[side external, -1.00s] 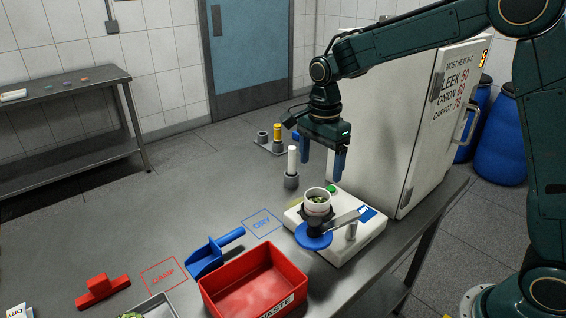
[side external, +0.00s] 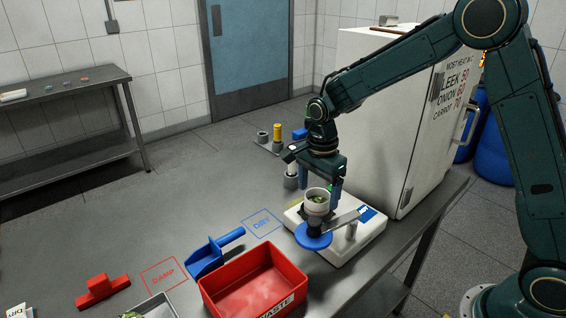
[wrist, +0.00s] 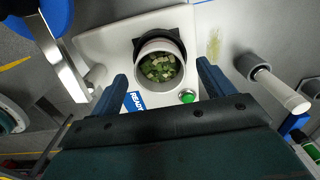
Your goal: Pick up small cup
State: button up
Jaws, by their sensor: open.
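The small cup (side external: 318,196) is white and round and holds green chopped pieces. It sits upright in a dark holder on the white machine (side external: 354,244). In the wrist view the cup (wrist: 159,64) lies just beyond my fingertips, near the middle between them. My gripper (side external: 322,184) is open and empty, with its blue fingers just behind and above the cup. In the wrist view both fingers of my gripper (wrist: 162,80) are spread to either side, apart from the cup.
A blue round lid on an arm (side external: 313,236) is in front of the cup. A green button (wrist: 188,96) is beside it. A white-capped post (wrist: 278,86) stands to the right. A red waste bin (side external: 255,285), a blue scoop (side external: 210,256) and a white cabinet (side external: 385,110) are nearby.

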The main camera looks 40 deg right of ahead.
jog(key=shift+f, duration=1.15)
jog(key=c, duration=1.1)
